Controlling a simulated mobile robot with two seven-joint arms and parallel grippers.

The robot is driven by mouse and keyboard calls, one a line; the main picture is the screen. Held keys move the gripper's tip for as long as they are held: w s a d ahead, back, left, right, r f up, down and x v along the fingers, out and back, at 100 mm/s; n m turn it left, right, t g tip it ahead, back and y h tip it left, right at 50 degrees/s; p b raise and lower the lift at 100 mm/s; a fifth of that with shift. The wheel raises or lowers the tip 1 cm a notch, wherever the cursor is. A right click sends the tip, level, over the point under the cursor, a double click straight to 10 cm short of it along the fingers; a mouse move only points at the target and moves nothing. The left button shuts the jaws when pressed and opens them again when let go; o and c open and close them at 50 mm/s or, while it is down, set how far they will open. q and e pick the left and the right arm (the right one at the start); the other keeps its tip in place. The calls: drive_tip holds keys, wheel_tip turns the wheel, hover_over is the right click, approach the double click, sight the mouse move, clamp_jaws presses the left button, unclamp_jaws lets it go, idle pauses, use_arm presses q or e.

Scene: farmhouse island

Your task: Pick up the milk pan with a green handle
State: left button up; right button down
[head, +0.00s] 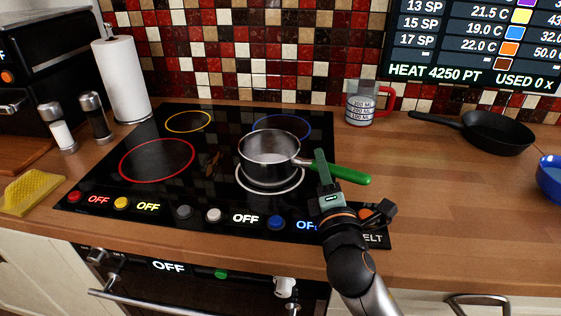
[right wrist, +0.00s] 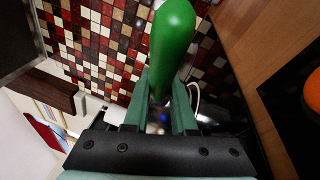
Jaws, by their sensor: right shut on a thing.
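The milk pan (head: 268,148) is a small steel pot with a green handle (head: 350,175) pointing right. It is upright over the white-ringed front burner; I cannot tell whether its base touches the glass. My right gripper (head: 321,172) is shut on the handle near the pot. In the right wrist view the green handle (right wrist: 173,38) stands between the two fingers of my right gripper (right wrist: 160,98). My left gripper is not in view.
The black cooktop (head: 215,205) has colored burner rings and knobs along its front. A measuring cup (head: 360,105) with a red handle stands behind right. A black frying pan (head: 498,130) and a blue bowl (head: 550,175) are further right. The counter between is clear.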

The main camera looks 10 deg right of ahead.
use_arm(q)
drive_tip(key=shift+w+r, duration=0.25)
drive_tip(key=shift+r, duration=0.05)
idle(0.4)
use_arm(e)
drive_tip(key=shift+r, duration=0.1)
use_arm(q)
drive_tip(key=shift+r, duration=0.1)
use_arm(e)
drive_tip(key=shift+r, duration=0.15)
